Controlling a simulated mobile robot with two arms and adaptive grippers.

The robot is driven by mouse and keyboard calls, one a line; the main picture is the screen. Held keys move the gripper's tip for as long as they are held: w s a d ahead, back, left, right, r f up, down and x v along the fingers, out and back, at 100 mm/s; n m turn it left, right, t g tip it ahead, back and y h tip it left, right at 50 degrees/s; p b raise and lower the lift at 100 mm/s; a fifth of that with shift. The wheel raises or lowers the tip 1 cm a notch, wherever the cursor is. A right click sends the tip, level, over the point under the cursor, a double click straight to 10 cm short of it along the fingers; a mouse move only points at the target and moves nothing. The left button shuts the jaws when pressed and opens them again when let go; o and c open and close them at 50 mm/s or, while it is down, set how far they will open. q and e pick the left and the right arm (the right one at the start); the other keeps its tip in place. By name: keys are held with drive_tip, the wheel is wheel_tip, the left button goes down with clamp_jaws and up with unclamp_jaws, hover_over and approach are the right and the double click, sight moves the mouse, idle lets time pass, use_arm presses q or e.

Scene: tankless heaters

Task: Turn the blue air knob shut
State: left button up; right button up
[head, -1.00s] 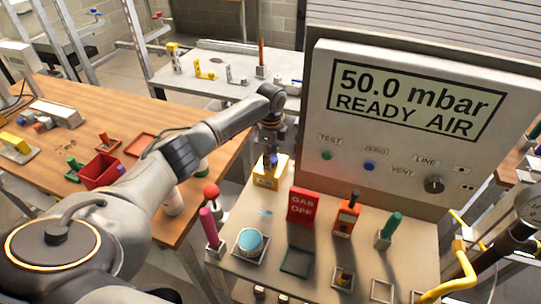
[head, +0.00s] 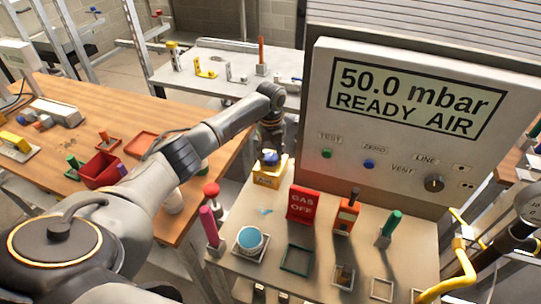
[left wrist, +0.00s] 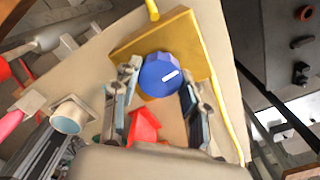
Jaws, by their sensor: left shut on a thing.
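The blue air knob (head: 270,158) sits on a yellow block (head: 268,180) at the back of the pale bench, left of the display panel. My left gripper (head: 271,147) reaches down over it from the left. In the left wrist view the blue knob (left wrist: 160,76) has a white mark pointing right and slightly up. The two fingers of my left gripper (left wrist: 158,98) stand either side of it, shut on it. The exact finger contact is hard to see. My right gripper is not in view.
The panel display (head: 410,103) reads 50.0 mbar READY AIR. A red GAS OFF sign (head: 301,204), an orange meter (head: 346,215), a green handle (head: 390,229), a blue-topped cup (head: 250,241) and a pink handle (head: 210,226) stand in front on the bench. A yellow pipe (head: 463,265) runs at right.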

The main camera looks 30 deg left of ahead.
sight(271, 157)
use_arm(q)
drive_tip(key=shift+m, duration=0.4)
drive_tip(key=o, duration=1.2)
drive_tip(key=shift+c, duration=0.2)
drive_tip(key=shift+r, duration=0.1)
wheel_tip(271, 157, up, 12)
